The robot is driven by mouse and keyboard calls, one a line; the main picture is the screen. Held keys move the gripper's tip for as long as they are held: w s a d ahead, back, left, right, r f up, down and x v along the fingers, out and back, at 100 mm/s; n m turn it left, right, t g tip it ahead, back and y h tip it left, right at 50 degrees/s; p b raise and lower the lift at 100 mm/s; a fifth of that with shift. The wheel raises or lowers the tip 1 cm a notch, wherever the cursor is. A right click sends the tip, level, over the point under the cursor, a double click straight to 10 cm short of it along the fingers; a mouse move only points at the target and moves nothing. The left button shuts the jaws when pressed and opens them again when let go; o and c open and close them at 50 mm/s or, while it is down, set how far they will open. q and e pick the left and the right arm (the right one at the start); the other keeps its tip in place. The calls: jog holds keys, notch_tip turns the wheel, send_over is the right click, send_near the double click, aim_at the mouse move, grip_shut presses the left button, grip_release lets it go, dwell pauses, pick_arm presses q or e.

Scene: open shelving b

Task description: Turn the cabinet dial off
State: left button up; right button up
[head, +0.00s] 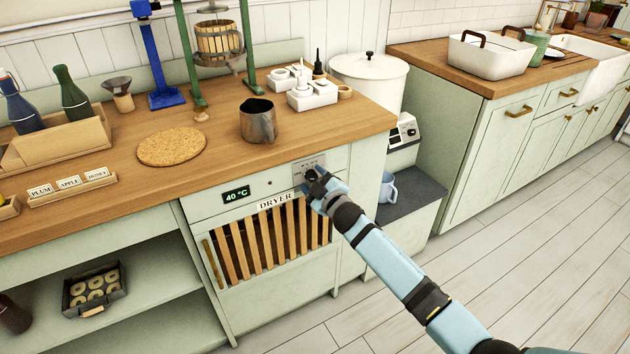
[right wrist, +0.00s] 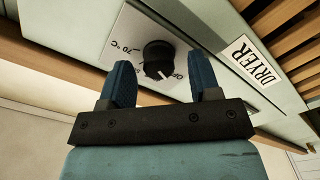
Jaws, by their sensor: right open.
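The dryer dial (right wrist: 158,58) is a round black knob on a pale plate in the right wrist view. A white mark on its lower right edge points towards a partly hidden label that seems to read OFF. A 70 °C label is at the plate's left. My right gripper (right wrist: 165,82) is open, its two blue fingers either side of the dial in the picture; I cannot tell whether they touch it. In the head view the right gripper (head: 315,184) is at the dial plate (head: 303,169) and partly covers the dial. My left gripper is out of view.
The cabinet has a display (head: 236,195) reading 40 °C, a DRYER label (head: 282,201) and a slatted front (head: 262,240). A metal cup (head: 258,121) stands on the wooden counter above. Open floor (head: 530,260) lies to the right.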

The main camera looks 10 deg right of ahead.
jog(key=shift+s+d, duration=0.15)
jog(key=shift+s, duration=0.2)
pick_arm(q)
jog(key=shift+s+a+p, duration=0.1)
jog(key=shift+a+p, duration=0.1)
jog(key=shift+p, duration=0.95)
pick_arm(e)
jog(key=v, duration=1.3)
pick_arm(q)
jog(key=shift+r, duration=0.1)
